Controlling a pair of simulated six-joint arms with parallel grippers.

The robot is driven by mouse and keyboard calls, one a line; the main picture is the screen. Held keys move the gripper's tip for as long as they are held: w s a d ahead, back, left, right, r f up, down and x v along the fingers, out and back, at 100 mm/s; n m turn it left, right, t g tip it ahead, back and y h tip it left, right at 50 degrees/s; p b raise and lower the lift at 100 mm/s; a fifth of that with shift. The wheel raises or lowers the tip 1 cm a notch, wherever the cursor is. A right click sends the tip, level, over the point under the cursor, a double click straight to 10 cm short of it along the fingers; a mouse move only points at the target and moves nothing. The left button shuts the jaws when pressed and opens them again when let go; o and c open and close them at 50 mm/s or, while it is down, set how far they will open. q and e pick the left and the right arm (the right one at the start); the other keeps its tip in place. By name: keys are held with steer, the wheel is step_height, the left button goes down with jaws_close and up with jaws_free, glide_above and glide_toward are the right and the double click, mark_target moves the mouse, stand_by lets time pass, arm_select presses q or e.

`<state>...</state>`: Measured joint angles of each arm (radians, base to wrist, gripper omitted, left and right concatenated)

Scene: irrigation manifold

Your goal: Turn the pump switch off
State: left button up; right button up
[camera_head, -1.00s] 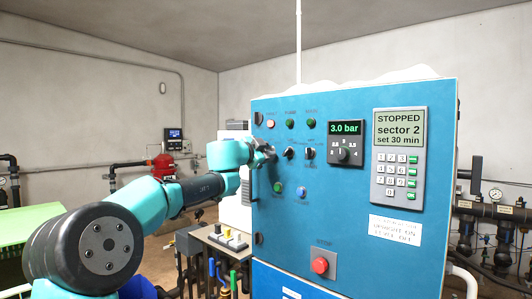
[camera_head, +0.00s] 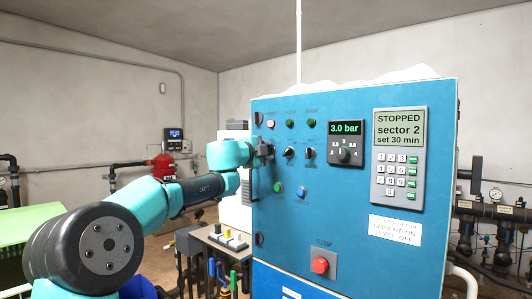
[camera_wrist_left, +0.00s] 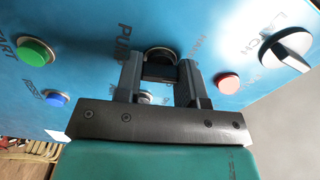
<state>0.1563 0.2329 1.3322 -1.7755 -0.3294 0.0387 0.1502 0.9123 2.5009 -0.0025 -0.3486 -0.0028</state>
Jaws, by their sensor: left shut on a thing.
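The blue control panel (camera_head: 380,230) faces me, with its display reading STOPPED. My left gripper (camera_head: 265,150) is at the panel's left side, at the left end of the switch row, and hides the pump switch there. In the left wrist view my left gripper (camera_wrist_left: 160,75) has its two fingers closed around the dark knob of the pump switch (camera_wrist_left: 158,53), by the PUMP lettering. The knob's exact angle is mostly hidden by the fingers. My right gripper is not in view.
Two other black rotary switches (camera_head: 289,152) sit just right of the gripper. A green button (camera_head: 278,187) and blue button (camera_head: 302,192) are below. A red stop button (camera_head: 320,265) is lower down. In the wrist view a red lamp (camera_wrist_left: 228,83) and latch (camera_wrist_left: 287,48) are close.

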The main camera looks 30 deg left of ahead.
arm_select(q)
steer(key=shift+m, duration=1.1)
steer(key=o, duration=0.9)
steer(key=shift+o, duration=0.2)
steer(key=shift+s, duration=0.1)
steer(key=s+a, duration=0.3)
steer(key=s, duration=1.4)
